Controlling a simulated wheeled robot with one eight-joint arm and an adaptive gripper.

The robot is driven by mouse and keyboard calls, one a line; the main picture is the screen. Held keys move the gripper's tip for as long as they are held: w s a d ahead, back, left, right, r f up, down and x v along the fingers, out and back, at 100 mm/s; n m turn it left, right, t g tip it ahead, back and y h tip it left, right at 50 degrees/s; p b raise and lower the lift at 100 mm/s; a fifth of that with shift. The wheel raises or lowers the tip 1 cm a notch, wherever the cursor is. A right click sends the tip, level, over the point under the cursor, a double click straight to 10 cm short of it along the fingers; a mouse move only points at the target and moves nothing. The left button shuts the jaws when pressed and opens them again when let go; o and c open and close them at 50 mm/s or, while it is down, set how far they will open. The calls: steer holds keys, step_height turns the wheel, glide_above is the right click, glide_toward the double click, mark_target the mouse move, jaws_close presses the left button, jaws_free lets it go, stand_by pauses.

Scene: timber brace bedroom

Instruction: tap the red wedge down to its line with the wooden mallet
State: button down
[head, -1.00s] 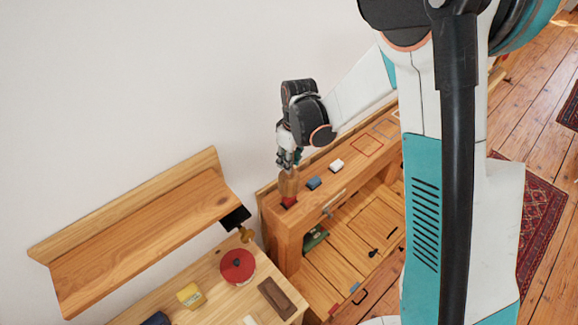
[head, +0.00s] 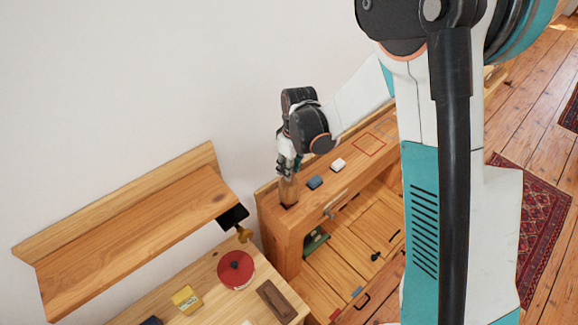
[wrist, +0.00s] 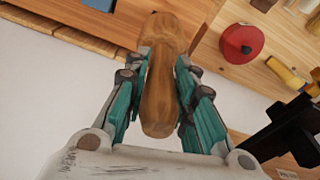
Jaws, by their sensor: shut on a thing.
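My gripper (head: 287,166) is at the near left end of the wooden cabinet's top (head: 328,192). It is shut on the wooden mallet (head: 288,190), which points down at a dark slot in that top. In the wrist view the mallet (wrist: 158,85) is a rounded brown wooden piece between the teal fingers. No red of the wedge can be made out now; it is hidden under the mallet or sunk in the slot. Its line cannot be seen. I cannot tell whether the mallet touches anything below.
A blue block (head: 314,182) and a white block (head: 338,165) lie on the top close by, with a red outlined square (head: 369,144) beyond. A wooden shelf (head: 130,235) is on the wall at left. Below it, a bench holds a red round tin (head: 236,269) and a yellow block (head: 187,298).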

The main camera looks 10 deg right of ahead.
steer(key=shift+r+p, duration=1.1)
steer(key=shift+r, duration=1.4)
steer(key=shift+f, duration=0.1)
steer(key=shift+f+b, duration=0.8)
steer(key=shift+b, duration=0.1)
